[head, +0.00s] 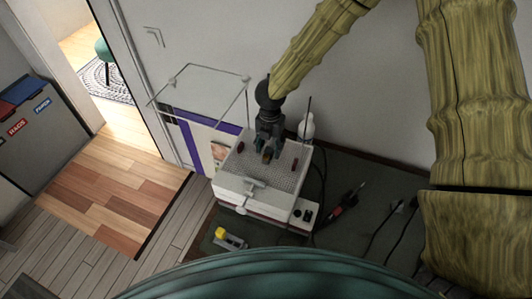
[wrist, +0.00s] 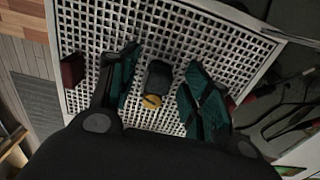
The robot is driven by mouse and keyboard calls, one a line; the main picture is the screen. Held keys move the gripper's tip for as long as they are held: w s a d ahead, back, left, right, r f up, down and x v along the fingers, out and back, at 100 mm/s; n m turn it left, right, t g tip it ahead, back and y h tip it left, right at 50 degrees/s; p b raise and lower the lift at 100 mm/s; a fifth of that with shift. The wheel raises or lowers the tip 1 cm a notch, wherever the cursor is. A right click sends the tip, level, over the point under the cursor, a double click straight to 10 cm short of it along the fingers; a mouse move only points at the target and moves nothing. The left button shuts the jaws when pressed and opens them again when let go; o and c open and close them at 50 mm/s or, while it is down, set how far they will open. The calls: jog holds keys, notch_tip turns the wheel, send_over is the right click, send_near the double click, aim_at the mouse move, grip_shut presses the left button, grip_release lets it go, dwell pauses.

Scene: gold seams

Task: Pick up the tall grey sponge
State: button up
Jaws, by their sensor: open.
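My gripper (wrist: 161,62) is open over a white perforated plate (wrist: 105,20), its two teal fingers apart. In the wrist view a small dark grey block (wrist: 159,74) lies between the fingers with gaps on both sides; it appears to be the grey sponge. A yellow-orange piece (wrist: 152,101) shows at its near end. In the head view my gripper (head: 268,152) points down at the plate (head: 258,178), and the orange piece (head: 267,155) shows at the fingertips. The grey block is mostly hidden there. How tall it stands is hard to tell.
Dark red blocks stand on the plate left (wrist: 73,69) and right (wrist: 231,103) of the fingers. A white bottle (head: 306,128) and a thin rod (head: 307,112) stand behind the box. A soldering-iron-like tool (head: 346,203) and cables lie right; a yellow-topped item (head: 229,238) sits in front.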

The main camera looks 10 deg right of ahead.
jog(key=shift+c, duration=0.2)
jog(key=c, duration=0.7)
jog(key=shift+c, duration=0.2)
